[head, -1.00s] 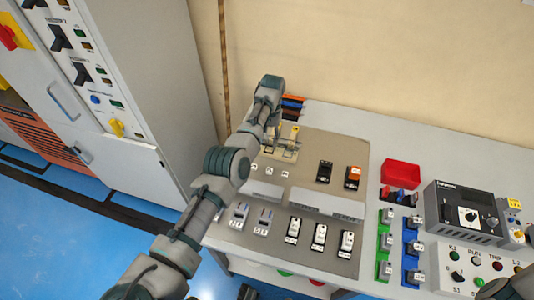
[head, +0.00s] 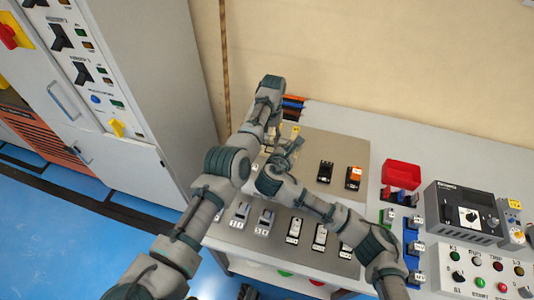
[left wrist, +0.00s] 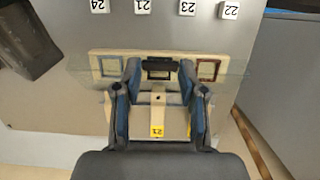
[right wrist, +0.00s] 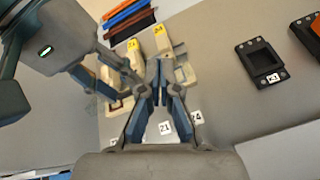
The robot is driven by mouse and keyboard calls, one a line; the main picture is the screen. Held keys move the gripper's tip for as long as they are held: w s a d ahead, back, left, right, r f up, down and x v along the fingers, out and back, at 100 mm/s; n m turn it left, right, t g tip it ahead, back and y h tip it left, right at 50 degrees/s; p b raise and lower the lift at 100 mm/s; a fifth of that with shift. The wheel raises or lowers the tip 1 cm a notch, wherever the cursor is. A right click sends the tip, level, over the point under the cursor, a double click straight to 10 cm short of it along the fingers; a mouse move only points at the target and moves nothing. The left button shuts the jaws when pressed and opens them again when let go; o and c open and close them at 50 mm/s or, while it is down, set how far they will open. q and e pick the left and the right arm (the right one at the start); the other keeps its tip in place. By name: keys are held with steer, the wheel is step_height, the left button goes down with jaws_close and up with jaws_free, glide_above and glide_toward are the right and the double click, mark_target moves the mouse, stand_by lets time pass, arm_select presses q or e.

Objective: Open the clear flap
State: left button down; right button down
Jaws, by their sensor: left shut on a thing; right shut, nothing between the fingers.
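The clear flap (left wrist: 88,72) shows in the left wrist view as a see-through strip over a cream block (left wrist: 180,97) with a yellow tag. A dark tab (left wrist: 160,66) sits at its middle. My left gripper (left wrist: 160,75) has its fingertips on either side of this tab and is shut on it. My right gripper (right wrist: 160,72) is shut and empty, beside the cream blocks (right wrist: 160,42) in the right wrist view. In the head view, my two arms meet over the panel and hide most of the flap. I cannot tell the flap's tilt.
The grey-brown panel (head: 335,145) carries switches and a black-and-orange part (head: 353,176). A red bin (head: 401,174) and a control box (head: 462,212) stand to the right. A tall grey cabinet (head: 150,70) stands at the left.

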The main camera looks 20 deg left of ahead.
mark_target(270, 146)
steer(key=s+a+f+n+t, duration=0.1)
steer(key=s+a+f+n, duration=0.35)
steer(key=s+a, duration=0.3)
arm_select(q)
steer(key=shift+f, duration=0.1)
arm_select(e)
steer(key=shift+n, duration=0.35)
steer(key=x, duration=0.9)
steer(key=shift+a, duration=0.1)
steer(key=shift+w+r, duration=0.4)
steer(key=shift+r, duration=0.35)
arm_select(q)
steer(key=c, duration=1)
jaws_free()
steer(key=o, duration=0.4)
steer(key=shift+f, duration=0.1)
steer(key=shift+c, duration=0.2)
arm_select(e)
steer(key=shift+w, duration=0.1)
arm_select(q)
steer(key=shift+w+f, duration=0.1)
arm_select(e)
steer(key=shift+f, duration=0.15)
